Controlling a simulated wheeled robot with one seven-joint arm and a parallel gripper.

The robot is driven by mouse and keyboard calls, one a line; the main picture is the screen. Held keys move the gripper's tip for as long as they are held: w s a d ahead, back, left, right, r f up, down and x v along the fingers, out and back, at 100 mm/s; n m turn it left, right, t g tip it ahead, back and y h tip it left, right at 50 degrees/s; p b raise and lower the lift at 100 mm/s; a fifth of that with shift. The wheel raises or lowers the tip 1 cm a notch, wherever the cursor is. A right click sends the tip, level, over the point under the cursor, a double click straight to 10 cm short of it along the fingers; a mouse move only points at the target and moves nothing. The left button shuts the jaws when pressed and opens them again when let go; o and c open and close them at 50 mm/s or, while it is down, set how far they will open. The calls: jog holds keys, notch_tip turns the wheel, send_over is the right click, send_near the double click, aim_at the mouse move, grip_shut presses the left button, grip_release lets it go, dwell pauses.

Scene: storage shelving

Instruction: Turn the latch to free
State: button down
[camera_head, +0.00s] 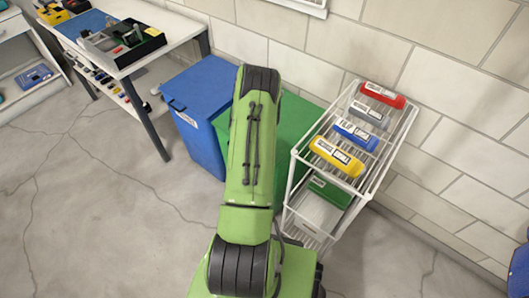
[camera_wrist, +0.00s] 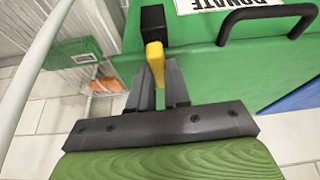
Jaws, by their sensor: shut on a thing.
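The latch (camera_wrist: 154,56) is a yellow lever on a black block (camera_wrist: 154,22) at the edge of a green bin. In the wrist view my gripper (camera_wrist: 158,82) is shut on the yellow lever, with a grey finger on each side of it. The green bin (camera_wrist: 195,65) has a black handle and a white label reading DONATE. In the head view the green bin (camera_head: 297,122) stands behind my green arm, which hides the latch and my gripper there.
A white wire rack (camera_head: 293,190) with several coloured boxes stands right of the green bin. A blue bin (camera_head: 200,105) stands at its left. A table (camera_head: 178,28) with trays is at the upper left. The floor at the left is clear.

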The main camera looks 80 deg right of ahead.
jog(key=n+b, duration=0.1)
jog(key=n, duration=0.1)
jog(key=n+t, duration=0.1)
jog(key=n, duration=0.1)
jog(key=shift+w+t+b, duration=0.2)
jog(key=shift+t+b, duration=0.1)
jog(key=shift+b, duration=0.05)
jog(key=n+t+b, duration=0.1)
jog(key=n, duration=0.1)
jog(key=n+b, duration=0.1)
jog(key=n, duration=0.1)
jog(key=shift+w+f+n+t, duration=0.1)
jog(key=shift+w+n+t, duration=0.1)
jog(key=shift+n+t, duration=0.15)
jog(key=n+t+b, duration=0.1)
jog(key=n, duration=0.2)
jog(key=shift+w+a+y+b, duration=0.1)
jog(key=shift+w+y+b, duration=0.05)
jog(key=shift+y+b, duration=0.15)
jog(key=shift+w+a+n+t+y+b, duration=0.1)
jog(key=shift+n+t+y+b, duration=0.25)
jog(key=shift+n, duration=0.7)
jog(key=shift+w+a+n+t+y+b, duration=0.1)
jog(key=shift+n+t+y+b, duration=0.2)
jog(key=shift+n, duration=0.7)
jog(key=c, duration=1.1)
grip_release()
